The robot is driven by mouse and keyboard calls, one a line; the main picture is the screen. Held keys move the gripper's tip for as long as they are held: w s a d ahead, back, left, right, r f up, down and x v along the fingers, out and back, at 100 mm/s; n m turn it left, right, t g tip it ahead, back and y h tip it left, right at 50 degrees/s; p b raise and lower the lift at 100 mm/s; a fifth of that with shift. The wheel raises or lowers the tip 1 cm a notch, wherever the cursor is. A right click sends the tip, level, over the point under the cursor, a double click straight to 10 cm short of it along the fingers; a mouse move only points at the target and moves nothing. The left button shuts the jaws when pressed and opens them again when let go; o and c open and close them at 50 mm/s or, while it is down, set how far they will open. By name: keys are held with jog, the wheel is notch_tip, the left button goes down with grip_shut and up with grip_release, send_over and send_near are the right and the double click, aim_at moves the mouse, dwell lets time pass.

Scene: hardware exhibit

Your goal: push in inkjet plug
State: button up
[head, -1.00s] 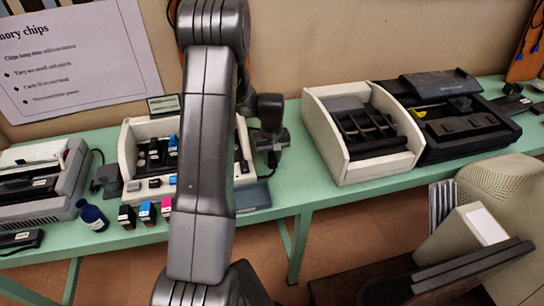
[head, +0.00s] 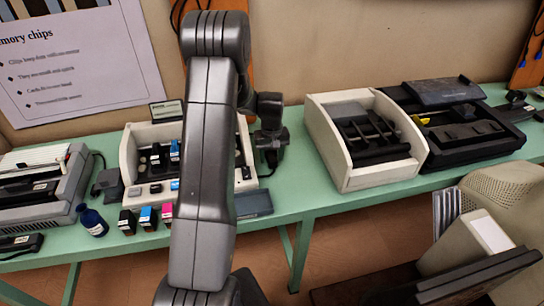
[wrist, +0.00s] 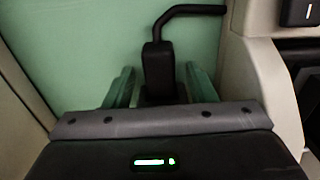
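In the wrist view a black plug (wrist: 159,68) with a bent black cable stands in front of my gripper (wrist: 160,88). The plug is between the two greenish fingers, with a narrow gap seen on each side; its lower end is hidden behind the gripper body. The cable runs right to a pale housing. In the head view the inkjet printer (head: 128,158) is an open beige machine with ink cartridges in front. My dark gripper end (head: 270,145) is just right of it, over the green table. The plug and socket cannot be made out there, and my arm covers part of the printer.
A beige printer (head: 318,128) and a black machine (head: 470,150) stand to the right. A grey printer (head: 62,195), a blue bottle (head: 92,222) and cartridges (head: 147,219) are on the left. The green table (head: 290,190) is clear between the two beige machines.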

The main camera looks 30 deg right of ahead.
aim_at(272, 157)
jog(key=shift+s, duration=0.1)
notch_tip(272, 157, up, 14)
jog(key=b, duration=0.1)
jog(key=shift+b, duration=0.3)
jog(key=shift+f, duration=0.15)
dwell(0.4)
notch_tip(272, 157, down, 14)
jog(key=shift+r+p, duration=0.2)
jog(key=shift+p, duration=0.65)
jog(key=shift+s+a+f, duration=0.1)
jog(key=shift+s+a, duration=0.1)
jog(key=shift+s, duration=0.35)
jog(key=shift+s+a, duration=0.15)
jog(key=shift+s, duration=0.4)
